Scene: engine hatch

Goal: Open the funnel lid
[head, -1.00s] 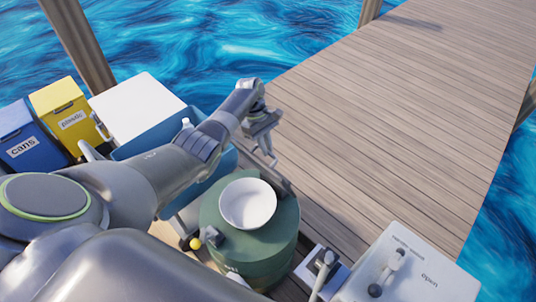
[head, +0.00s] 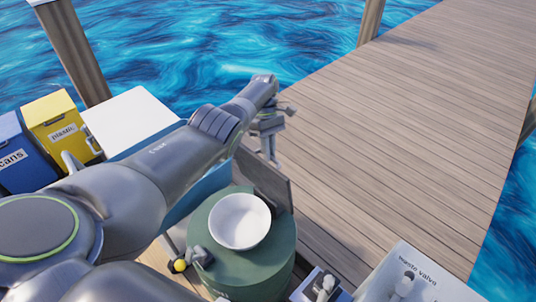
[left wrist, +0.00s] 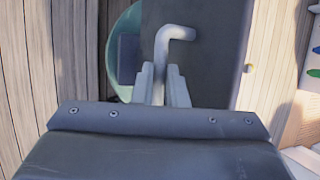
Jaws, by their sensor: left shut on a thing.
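The funnel (head: 240,221) is a round white bowl set in the top of a dark green drum (head: 262,268); it is uncovered in the head view. The lid (head: 266,180) is a flat dark grey panel standing steeply tilted at the drum's far edge. My left gripper (head: 268,157) is beyond the bowl, at the lid. In the left wrist view the gripper (left wrist: 163,80) is shut on a bent grey handle (left wrist: 178,33) in front of the dark lid (left wrist: 215,60). The lid hides most of the drum there. My right gripper is not in view.
A grey panel box (head: 425,280) with a valve lever stands at the lower right. Yellow (head: 60,128) and blue (head: 22,160) bins and a white-topped box (head: 128,120) stand at the left. The wooden deck (head: 400,130) beyond the drum is clear, with water around it.

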